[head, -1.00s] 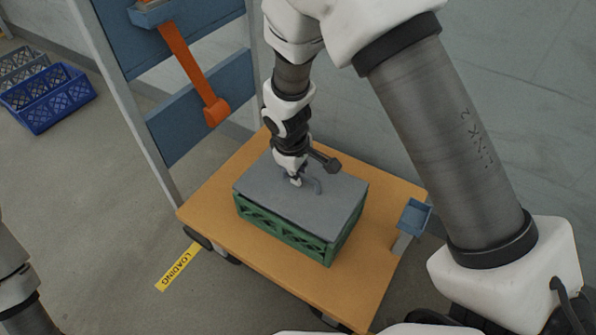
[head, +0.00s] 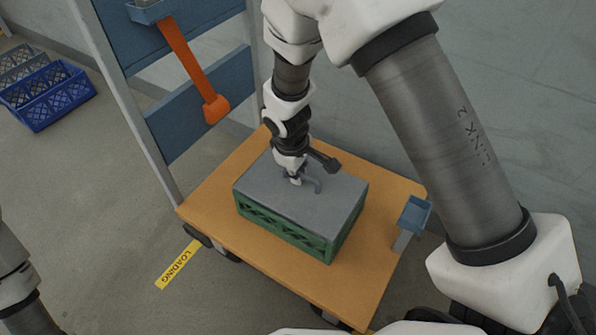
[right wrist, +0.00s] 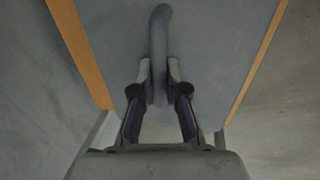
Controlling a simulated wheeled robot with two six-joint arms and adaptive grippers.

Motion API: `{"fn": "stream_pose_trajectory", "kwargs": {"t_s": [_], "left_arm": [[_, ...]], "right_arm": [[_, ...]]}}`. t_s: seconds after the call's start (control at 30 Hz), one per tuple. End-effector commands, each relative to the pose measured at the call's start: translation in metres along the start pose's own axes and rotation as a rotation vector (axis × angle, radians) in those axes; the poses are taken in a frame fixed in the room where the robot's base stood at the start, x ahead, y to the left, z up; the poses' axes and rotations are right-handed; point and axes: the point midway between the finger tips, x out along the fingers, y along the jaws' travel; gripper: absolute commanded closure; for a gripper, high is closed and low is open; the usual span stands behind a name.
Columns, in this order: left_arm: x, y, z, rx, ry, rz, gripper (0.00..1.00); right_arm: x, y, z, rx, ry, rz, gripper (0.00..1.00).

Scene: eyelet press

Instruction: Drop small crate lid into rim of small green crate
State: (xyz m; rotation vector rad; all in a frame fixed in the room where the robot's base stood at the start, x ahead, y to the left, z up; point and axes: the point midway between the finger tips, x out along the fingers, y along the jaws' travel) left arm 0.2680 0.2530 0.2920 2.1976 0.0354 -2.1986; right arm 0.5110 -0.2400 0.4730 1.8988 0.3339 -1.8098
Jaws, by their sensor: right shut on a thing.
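The small crate lid (head: 268,192) is a flat grey panel with a curved handle (head: 313,184) on top. It lies over the top of the small green crate (head: 285,231), roughly lined up with its edges. Whether it sits fully inside the rim cannot be told. My right gripper (head: 296,180) is above the lid, shut on its handle. In the right wrist view the fingers (right wrist: 160,82) pinch the grey handle (right wrist: 161,32) from both sides. The crate's inside is hidden under the lid. My left gripper is not in view; only part of my left arm shows.
The crate stands on an orange-brown cart top (head: 222,223) with bare board around it. A small blue tray (head: 414,214) is at the cart's right edge. A blue-panelled rack (head: 195,128) with an orange strap stands behind left. Blue crates (head: 48,96) lie far left.

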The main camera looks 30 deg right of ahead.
Motion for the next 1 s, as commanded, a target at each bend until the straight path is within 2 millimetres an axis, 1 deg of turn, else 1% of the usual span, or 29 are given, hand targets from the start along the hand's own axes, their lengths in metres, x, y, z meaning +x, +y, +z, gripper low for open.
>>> {"fn": "stream_pose_trajectory", "kwargs": {"t_s": [0.4, 0.43, 0.47, 0.5, 0.83, 1.0], "left_arm": [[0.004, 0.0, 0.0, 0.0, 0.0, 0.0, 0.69], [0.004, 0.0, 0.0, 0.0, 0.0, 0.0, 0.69], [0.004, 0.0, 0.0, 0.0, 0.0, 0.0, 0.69], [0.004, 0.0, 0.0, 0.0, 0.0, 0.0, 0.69], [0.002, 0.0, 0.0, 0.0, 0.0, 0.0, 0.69], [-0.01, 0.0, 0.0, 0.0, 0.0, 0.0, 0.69]], "right_arm": [[0.006, -0.001, 0.0, 0.001, 0.0, 0.0, 1.0], [0.006, -0.001, 0.0, 0.001, 0.0, 0.0, 0.84], [0.006, -0.001, 0.0, 0.001, 0.0, 0.0, 0.73], [0.006, -0.001, 0.0, 0.001, 0.0, 0.0, 0.59], [0.005, -0.001, 0.0, 0.0, 0.0, 0.0, 0.58], [-0.006, 0.001, 0.0, 0.0, 0.0, 0.0, 0.58]]}}
